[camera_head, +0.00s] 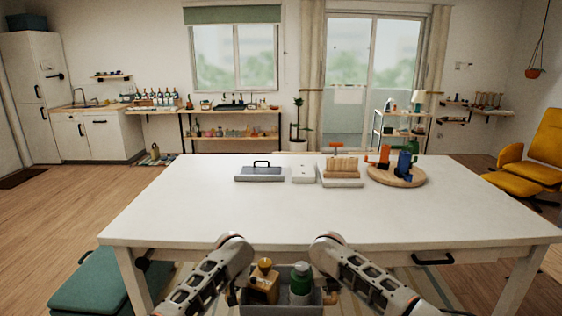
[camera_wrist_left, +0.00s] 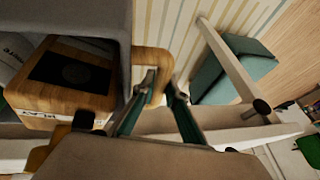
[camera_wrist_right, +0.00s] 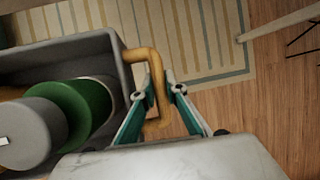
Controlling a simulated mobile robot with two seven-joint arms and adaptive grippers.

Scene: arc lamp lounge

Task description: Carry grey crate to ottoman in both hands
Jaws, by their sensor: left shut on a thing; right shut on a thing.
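The grey crate (camera_head: 284,272) is at the bottom middle of the head view, held level in front of the table's near edge. It holds a wooden box-like item (camera_head: 264,284) and a green-topped container (camera_head: 301,280). My left gripper (camera_wrist_left: 163,85) is shut on the crate's wooden handle (camera_wrist_left: 158,62) on one side. My right gripper (camera_wrist_right: 165,92) is shut on the opposite wooden handle (camera_wrist_right: 156,65). A green padded ottoman-like seat (camera_head: 92,283) stands at the left of the table.
The white table (camera_head: 300,215) fills the middle, close ahead of my arms. It bears a grey toolbox-like case (camera_head: 260,174), a wooden block rack (camera_head: 341,168) and a round wooden tray (camera_head: 412,180). Wooden floor (camera_head: 60,210) is open at left; a striped rug (camera_wrist_right: 190,40) lies below.

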